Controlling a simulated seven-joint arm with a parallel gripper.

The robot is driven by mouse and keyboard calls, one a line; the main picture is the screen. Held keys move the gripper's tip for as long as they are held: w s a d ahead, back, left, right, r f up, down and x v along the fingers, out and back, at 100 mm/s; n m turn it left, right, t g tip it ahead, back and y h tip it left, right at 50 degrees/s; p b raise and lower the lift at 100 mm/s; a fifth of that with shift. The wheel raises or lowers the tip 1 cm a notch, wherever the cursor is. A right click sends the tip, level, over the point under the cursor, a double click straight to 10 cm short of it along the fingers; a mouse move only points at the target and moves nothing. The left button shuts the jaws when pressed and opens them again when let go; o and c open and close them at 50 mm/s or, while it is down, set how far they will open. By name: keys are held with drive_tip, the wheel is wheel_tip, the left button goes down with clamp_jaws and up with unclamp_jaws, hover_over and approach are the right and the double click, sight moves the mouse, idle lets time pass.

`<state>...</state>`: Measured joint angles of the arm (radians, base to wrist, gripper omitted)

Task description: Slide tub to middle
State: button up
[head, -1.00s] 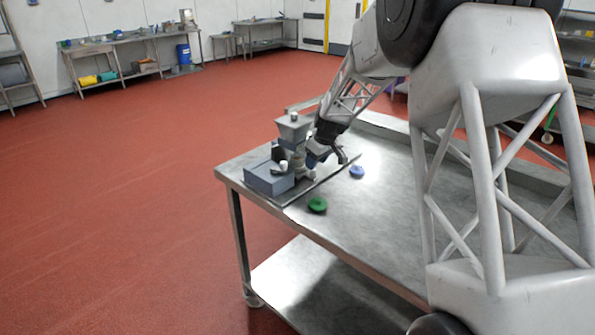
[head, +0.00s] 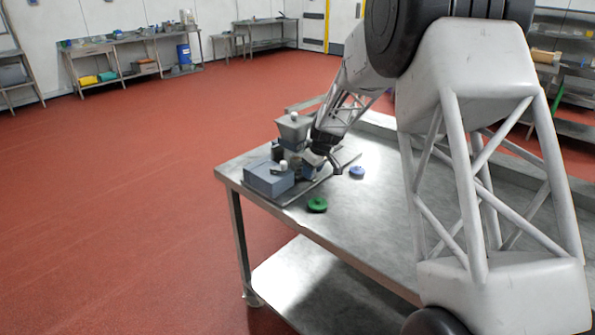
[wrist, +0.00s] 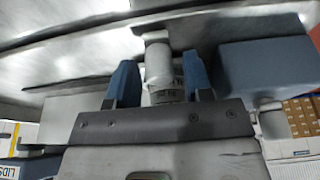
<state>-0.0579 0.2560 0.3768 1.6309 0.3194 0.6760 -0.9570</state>
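The vertical bagger (head: 293,128), grey with a flared hopper on top, stands at the table's far left corner. A blue-grey box (head: 268,180) is in front of it, with a small white knob-like piece on top. My gripper (head: 322,167) is low beside the bagger's right side. In the wrist view, its two blue fingers (wrist: 160,82) stand apart on either side of a pale cylinder (wrist: 158,62). A gap shows on the right of the cylinder; contact on the left is unclear. I cannot tell whether this cylinder is the tub. The box also shows at right in the wrist view (wrist: 265,68).
A green disc (head: 317,204) and a blue disc (head: 357,171) lie on the steel table (head: 345,230). The table's middle is mostly clear. A raised edge runs along its back. Benches stand far off by the walls.

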drive_tip(key=c, duration=0.7)
drive_tip(key=shift+o, duration=0.2)
drive_tip(key=shift+w+d, duration=1.75)
drive_tip(key=shift+w, duration=0.1)
drive_tip(key=shift+w+d, duration=1.7)
drive_tip(key=shift+d, duration=0.05)
drive_tip(key=shift+w+d, duration=0.1)
